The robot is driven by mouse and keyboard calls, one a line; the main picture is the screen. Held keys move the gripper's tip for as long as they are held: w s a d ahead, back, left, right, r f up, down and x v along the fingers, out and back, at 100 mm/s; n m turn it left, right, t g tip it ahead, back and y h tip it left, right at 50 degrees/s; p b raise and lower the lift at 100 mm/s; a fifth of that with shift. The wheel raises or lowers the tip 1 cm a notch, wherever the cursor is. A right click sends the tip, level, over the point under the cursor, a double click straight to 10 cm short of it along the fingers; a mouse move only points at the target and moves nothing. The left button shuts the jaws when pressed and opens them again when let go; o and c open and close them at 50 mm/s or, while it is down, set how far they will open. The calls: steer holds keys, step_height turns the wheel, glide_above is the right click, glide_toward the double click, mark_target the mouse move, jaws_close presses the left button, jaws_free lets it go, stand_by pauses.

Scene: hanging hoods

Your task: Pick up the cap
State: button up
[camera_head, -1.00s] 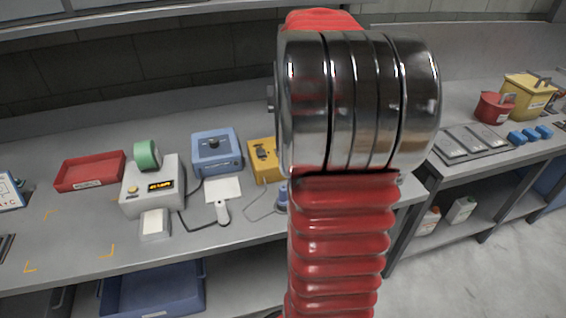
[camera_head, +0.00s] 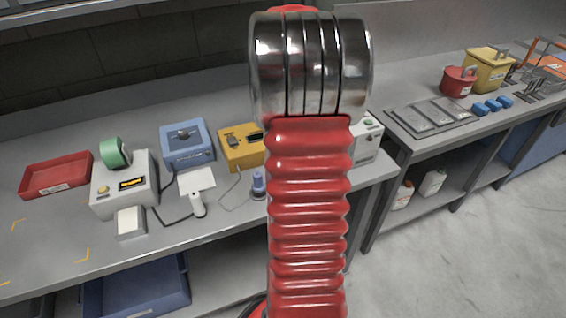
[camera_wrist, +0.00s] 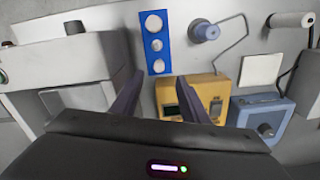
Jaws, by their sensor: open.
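Nothing in view can be told for certain as the cap. In the wrist view a blue strip (camera_wrist: 154,22) carries three round pale pieces (camera_wrist: 153,23) of differing size in a row, which may be caps. My gripper (camera_wrist: 160,76) shows its two dark fingers spread apart, with nothing between them. The strip lies beyond the fingertips, in line with the gap. In the head view my arm hides the part of the bench where the strip lies, and the gripper itself does not show.
A yellow device (camera_wrist: 203,97) sits close by the right finger, and a large grey-white device (camera_wrist: 70,65) stands left. A blue-topped cylinder (camera_wrist: 204,31) stands beside the strip. A blue device (camera_head: 187,145), red tray (camera_head: 55,175) and green tape roll (camera_head: 116,153) are farther left on the bench.

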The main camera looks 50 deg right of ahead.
step_height(320, 180, down, 5)
stand_by(0.3)
steer(key=shift+f, duration=0.1)
steer(key=shift+w+d+f, duration=0.1)
steer(key=shift+d+f, duration=0.05)
steer(key=shift+f, duration=1.1)
steer(key=shift+w+d+f, duration=0.1)
steer(key=shift+d+f, duration=0.05)
steer(key=shift+f, duration=1.1)
steer(key=shift+c, duration=0.3)
jaws_close()
